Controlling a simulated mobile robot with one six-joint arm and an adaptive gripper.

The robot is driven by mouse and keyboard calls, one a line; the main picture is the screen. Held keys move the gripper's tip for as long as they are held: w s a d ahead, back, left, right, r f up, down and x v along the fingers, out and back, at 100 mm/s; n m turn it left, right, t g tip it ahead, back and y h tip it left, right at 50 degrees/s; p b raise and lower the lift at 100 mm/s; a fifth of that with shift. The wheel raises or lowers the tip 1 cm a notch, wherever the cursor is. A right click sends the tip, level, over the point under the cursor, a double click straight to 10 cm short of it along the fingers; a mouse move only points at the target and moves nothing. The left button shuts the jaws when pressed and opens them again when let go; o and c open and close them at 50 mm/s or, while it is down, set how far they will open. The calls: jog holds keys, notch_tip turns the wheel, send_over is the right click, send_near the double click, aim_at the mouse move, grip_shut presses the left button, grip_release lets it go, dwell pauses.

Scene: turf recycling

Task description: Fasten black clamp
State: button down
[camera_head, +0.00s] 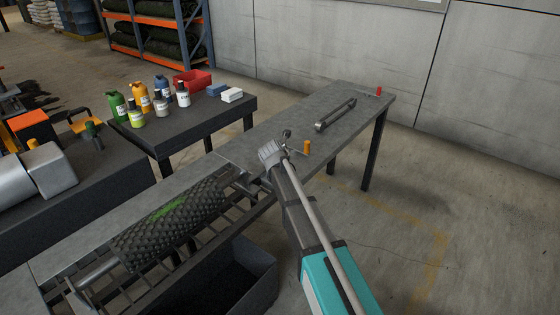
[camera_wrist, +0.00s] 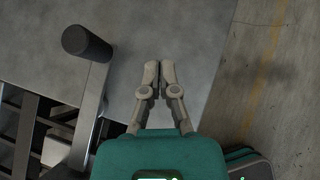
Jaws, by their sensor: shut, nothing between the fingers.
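My gripper (camera_wrist: 160,64) is shut and empty in the wrist view, its two fingertips together above the grey table top. To its left, apart from it, a thick black cylindrical grip (camera_wrist: 87,42) stands on a grey metal bar; it looks like part of the black clamp, but I cannot tell whether it is fastened. In the head view my arm reaches in from the lower right to the table's near edge, and the fingertips are hard to make out there. A rolled dark turf (camera_head: 170,222) with a green mark lies on the slatted frame left of my arm.
A side table (camera_head: 240,104) holds bottles and a red bin (camera_head: 192,80). Open floor lies at right.

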jog(key=s+d+r+p, duration=0.4)
jog(key=s+r+p, duration=0.1)
jog(key=r+p, duration=0.1)
jog(key=shift+d+r+p, duration=0.3)
jog(key=shift+d+r, duration=0.05)
jog(key=shift+r, duration=0.2)
dwell(0.4)
jog(key=s+d+f+m+g+y+p, duration=0.1)
jog(key=s+d+m+g, duration=0.3)
jog(key=s+m, duration=0.9)
jog(key=s+d+f+m+g+y+p, duration=0.1)
jog(key=s+d+m+g, duration=0.3)
jog(key=s+d+m, duration=0.7)
jog(key=shift+s+m+g+y+p, duration=0.5)
jog(key=shift+s+m, duration=1.2)
jog(key=shift+m, duration=2.6)
